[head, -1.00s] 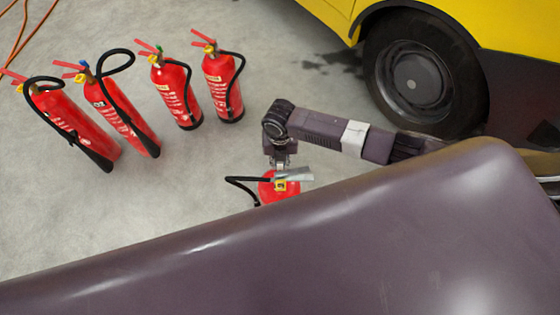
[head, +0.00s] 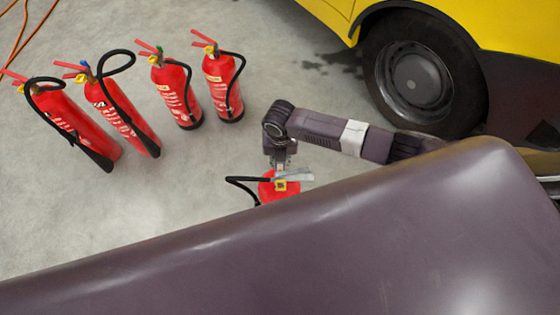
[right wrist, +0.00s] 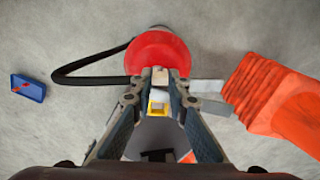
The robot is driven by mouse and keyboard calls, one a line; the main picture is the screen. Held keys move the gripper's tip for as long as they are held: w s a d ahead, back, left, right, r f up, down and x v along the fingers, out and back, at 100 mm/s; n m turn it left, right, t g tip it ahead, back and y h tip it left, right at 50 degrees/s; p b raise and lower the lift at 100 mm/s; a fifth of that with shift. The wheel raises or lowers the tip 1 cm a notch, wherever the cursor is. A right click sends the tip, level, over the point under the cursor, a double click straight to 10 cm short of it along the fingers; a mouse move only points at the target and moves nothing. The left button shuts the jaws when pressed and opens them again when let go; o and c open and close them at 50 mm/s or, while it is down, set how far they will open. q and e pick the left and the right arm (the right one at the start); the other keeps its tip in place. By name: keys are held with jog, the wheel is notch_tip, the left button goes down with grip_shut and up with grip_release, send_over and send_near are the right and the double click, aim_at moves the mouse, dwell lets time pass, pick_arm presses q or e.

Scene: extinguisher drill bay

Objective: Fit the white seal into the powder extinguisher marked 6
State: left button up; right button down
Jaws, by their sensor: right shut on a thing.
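A red extinguisher (head: 268,192) with a black hose, pale grey levers and a yellow tag stands under my right gripper (head: 281,170). My body hides its lower part, and I cannot read its number. In the right wrist view, its red body (right wrist: 158,50) lies just beyond the fingertips. My right gripper (right wrist: 160,88) is shut on a small white piece, the seal (right wrist: 160,95), right at the extinguisher's head. A yellow part (right wrist: 157,108) shows just below it. I cannot tell whether the seal sits in the head. My left gripper is not in view.
Several other red extinguishers (head: 180,95) stand to the left. A yellow vehicle with a black wheel (head: 412,85) is at the upper right. In the right wrist view, orange cones (right wrist: 270,90) lie close on the right and a blue tray (right wrist: 35,92) on the left.

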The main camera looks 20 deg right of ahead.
dwell(0.3)
jog(key=c, duration=1.8)
grip_release()
